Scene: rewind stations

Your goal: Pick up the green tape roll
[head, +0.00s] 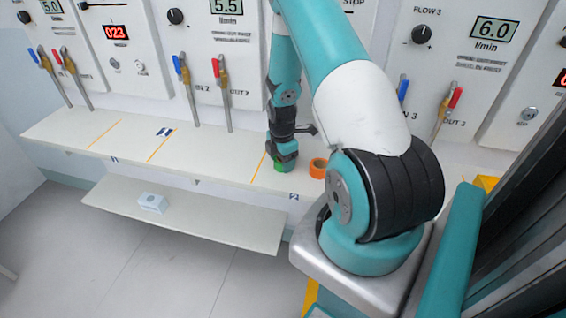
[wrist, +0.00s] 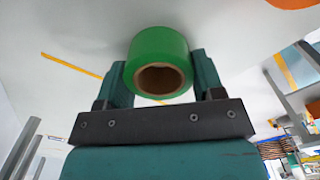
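The green tape roll (wrist: 160,50) has a brown cardboard core and is between the two fingers of my gripper (wrist: 160,75) in the wrist view. A finger lies against each side of it, with no clear gap, so my gripper looks shut on it. In the head view my gripper (head: 285,158) points down at the front of the white shelf. Only a little of the green roll (head: 278,167) shows there, at the fingertips. It is on or very close to the shelf surface; I cannot tell which.
An orange tape roll (head: 318,168) is on the white shelf (head: 190,158), just right of my gripper. The upper shelf to the left is mostly clear.

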